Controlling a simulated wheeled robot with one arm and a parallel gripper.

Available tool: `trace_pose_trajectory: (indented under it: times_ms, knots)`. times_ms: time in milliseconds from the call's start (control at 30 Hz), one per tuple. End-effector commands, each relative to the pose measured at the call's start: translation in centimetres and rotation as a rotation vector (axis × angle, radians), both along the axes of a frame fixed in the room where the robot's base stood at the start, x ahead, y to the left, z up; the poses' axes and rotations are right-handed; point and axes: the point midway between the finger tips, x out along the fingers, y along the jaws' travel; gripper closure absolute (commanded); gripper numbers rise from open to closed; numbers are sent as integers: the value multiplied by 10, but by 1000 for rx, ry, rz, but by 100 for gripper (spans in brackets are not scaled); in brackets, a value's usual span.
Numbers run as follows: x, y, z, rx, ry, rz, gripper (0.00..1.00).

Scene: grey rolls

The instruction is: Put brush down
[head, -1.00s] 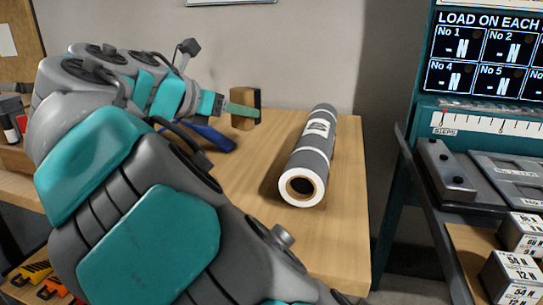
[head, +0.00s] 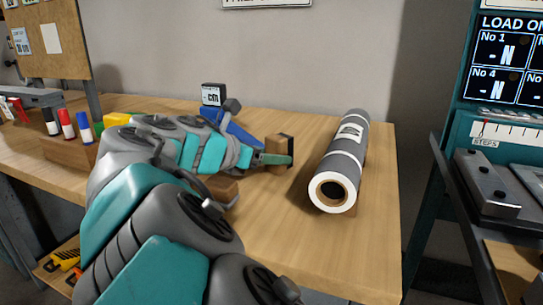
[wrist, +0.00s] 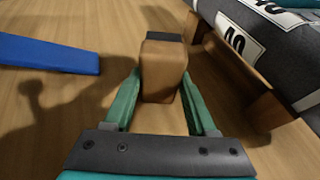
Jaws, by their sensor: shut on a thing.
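The brush (head: 279,155) is a small wooden block with a dark face on one end. My gripper (head: 276,160) is shut on it, with a green finger along each side of the wood in the wrist view (wrist: 162,92). The brush (wrist: 162,65) is over the wooden table, just left of the grey roll (head: 341,158) and apart from it. I cannot tell if the brush touches the tabletop. The roll has white labels and a hollow end; it also shows at upper right in the wrist view (wrist: 262,50).
A blue tool with a "cm" display (head: 213,95) lies behind my arm; its blue bar shows at left in the wrist view (wrist: 50,54). Markers (head: 67,125) stand in a wooden holder at left. The wooden table (head: 300,245) is clear in front of the brush.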

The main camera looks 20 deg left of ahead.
Motion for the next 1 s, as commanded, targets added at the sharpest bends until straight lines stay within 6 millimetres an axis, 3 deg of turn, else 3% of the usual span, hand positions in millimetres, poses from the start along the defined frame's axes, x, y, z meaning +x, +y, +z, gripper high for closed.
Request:
trace_pose_trajectory:
  times_ms: [267, 300, 533, 867, 1000]
  knots:
    - [0, 0, -1, -1, 0, 0, 87]
    - [0, 0, -2, -1, 0, 0, 40]
    - [0, 0, -1, 0, -1, 0, 14]
    - [0, 1, 1, 2, -2, 1, 13]
    - [-14, 9, 8, 2, -3, 3, 13]
